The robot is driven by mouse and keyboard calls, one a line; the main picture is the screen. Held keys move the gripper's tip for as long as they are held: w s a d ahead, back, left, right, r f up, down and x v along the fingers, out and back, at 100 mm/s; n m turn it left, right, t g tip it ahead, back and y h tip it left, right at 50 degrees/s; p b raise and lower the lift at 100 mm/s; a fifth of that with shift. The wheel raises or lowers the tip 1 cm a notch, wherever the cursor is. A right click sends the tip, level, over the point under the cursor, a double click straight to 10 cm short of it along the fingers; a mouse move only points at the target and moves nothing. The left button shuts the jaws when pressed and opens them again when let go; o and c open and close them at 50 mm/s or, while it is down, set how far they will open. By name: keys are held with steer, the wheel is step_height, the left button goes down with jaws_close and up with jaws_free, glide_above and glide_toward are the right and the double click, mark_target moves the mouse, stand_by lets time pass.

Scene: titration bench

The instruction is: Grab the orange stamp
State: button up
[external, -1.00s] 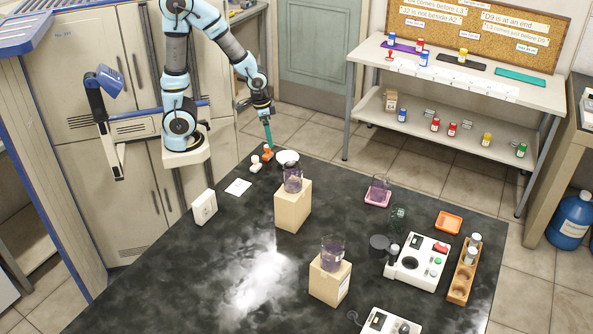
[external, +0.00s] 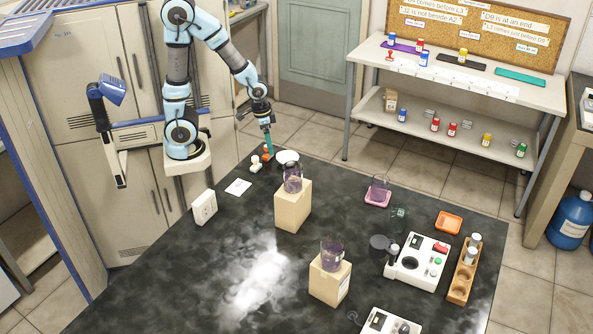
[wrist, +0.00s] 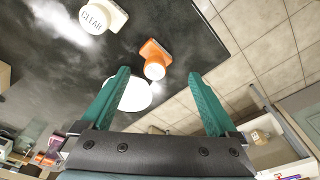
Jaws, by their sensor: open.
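The orange stamp (wrist: 155,57) stands near the table's edge, with a pale round top facing the wrist camera. In the external view the orange stamp (external: 266,154) is at the far left corner of the dark table, partly behind my gripper's fingers. My gripper (external: 268,148) points down over it. In the wrist view my gripper (wrist: 160,82) has its two teal fingers spread wide, with the stamp showing between and beyond the tips. Nothing is held. I cannot tell how far the tips are above it.
A white stamp marked CLEAR (wrist: 98,15) stands close by, left of the orange stamp. A white round dish (wrist: 134,95) lies close on the other side, partly behind a finger. A wooden block (external: 293,210) bears a beaker (external: 292,178). The table edge is near.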

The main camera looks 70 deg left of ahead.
steer(key=c, duration=0.4)
